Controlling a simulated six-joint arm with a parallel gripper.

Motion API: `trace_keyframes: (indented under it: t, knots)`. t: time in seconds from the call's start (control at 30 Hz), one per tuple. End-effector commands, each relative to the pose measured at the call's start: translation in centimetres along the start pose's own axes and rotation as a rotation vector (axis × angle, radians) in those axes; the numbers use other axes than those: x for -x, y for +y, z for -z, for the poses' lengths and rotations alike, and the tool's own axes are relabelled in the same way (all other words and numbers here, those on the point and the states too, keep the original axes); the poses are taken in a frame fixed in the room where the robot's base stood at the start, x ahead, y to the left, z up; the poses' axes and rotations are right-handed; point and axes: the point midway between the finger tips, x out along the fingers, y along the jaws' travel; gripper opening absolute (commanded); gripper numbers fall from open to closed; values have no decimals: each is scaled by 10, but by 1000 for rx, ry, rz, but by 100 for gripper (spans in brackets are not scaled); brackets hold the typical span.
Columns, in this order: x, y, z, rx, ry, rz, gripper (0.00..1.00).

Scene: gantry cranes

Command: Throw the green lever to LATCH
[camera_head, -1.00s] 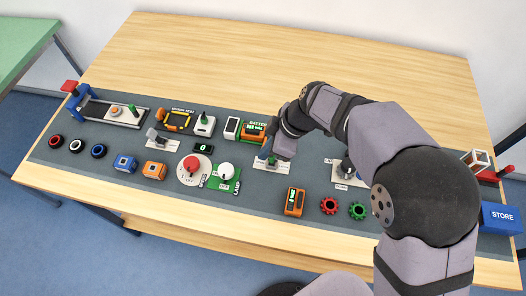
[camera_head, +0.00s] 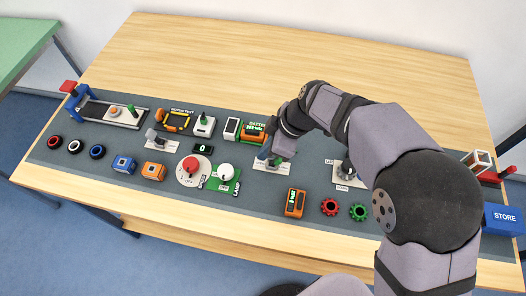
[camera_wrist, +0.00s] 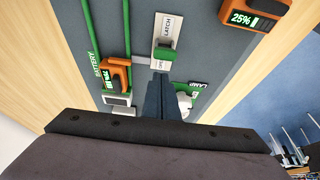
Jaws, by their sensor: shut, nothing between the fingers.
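The green lever (camera_wrist: 165,53) shows in the wrist view as a green handle on a white plate (camera_wrist: 168,24). The word LATCH is at the plate's far end. Another word, partly hidden, is at the end nearer my gripper. My gripper (camera_wrist: 160,76) is shut and empty, its fingertips just short of the handle and over the plate's near end. I cannot tell whether they touch the lever. In the head view, my gripper (camera_head: 272,157) is low over the white plate (camera_head: 270,168) and hides most of the lever.
An orange box reading 25% (camera_wrist: 254,14) is beyond the plate to the right. An orange battery device (camera_wrist: 116,74) and the white lamp knob (camera_wrist: 184,101) flank the fingers. Red (camera_head: 329,206) and green (camera_head: 358,212) wheels lie to the right. The table's back is clear.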

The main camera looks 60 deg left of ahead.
Motion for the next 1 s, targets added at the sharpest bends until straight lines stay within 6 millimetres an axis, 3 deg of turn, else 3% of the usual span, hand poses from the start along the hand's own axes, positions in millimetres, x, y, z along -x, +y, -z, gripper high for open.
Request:
trace_keyframes:
  t: [1.0]
  knots:
    - [65,0,27,0,0,0,0]
